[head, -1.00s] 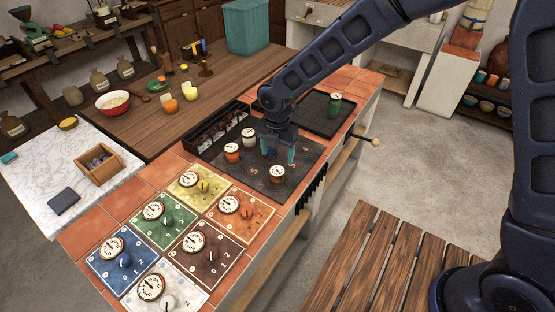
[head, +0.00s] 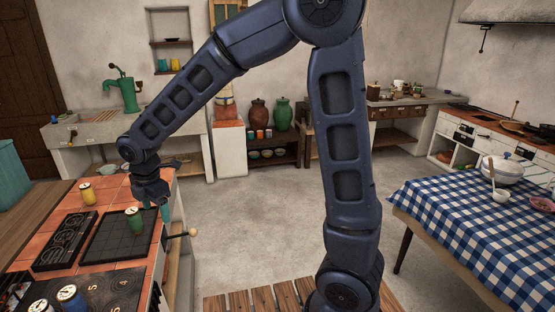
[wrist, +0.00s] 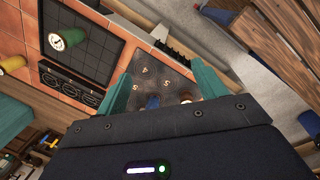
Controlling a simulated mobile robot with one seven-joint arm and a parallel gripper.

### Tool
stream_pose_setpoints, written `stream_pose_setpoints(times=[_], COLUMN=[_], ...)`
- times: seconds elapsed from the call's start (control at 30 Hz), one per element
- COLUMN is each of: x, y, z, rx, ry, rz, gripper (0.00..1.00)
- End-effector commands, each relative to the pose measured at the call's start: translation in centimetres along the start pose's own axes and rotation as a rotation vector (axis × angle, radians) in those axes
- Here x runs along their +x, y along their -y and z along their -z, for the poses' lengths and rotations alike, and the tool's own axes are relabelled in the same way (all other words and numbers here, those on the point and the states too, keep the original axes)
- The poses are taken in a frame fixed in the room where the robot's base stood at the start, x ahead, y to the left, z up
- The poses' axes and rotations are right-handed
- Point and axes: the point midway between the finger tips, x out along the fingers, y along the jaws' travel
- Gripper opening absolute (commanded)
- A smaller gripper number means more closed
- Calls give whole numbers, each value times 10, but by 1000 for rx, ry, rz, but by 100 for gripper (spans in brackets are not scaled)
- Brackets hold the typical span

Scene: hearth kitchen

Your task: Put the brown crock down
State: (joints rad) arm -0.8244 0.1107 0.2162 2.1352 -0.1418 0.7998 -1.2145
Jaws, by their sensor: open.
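My gripper (head: 163,211) is open, with its teal fingers pointing down beside the right edge of the black tray. In the wrist view its fingers (wrist: 163,85) are spread apart, with nothing clearly held between them. On the dark hob (head: 112,290) stand a blue crock (head: 70,297) and a pale-lidded crock (head: 39,306) cut by the frame edge. The blue one also shows in the wrist view (wrist: 152,101). A green crock (head: 134,219) stands on the black tray (head: 108,243). A yellow crock (head: 87,193) stands on the tiles.
A black knob panel (head: 66,240) lies left of the tray. A wooden handle (head: 182,234) juts from the counter's front. Large brown (head: 259,114) and green (head: 283,114) jars stand on a back shelf. A checked table (head: 470,220) is at right.

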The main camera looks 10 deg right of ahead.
Motion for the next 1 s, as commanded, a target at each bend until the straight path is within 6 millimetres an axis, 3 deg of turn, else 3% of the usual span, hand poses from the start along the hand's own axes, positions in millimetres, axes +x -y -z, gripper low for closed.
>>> stream_pose_setpoints(times=[0.03,0.2,0.5,0.7,1.0], x=[-13,-47,-97,-122,-144], y=[5,34,112,176,278], z=[-27,-103,-209,-256,-292], rx=[95,421,998,1379,1937], ry=[7,25,35,26,-20], rz=[-15,-51,-125,-181,-279], gripper=[70,70,70,70,70])
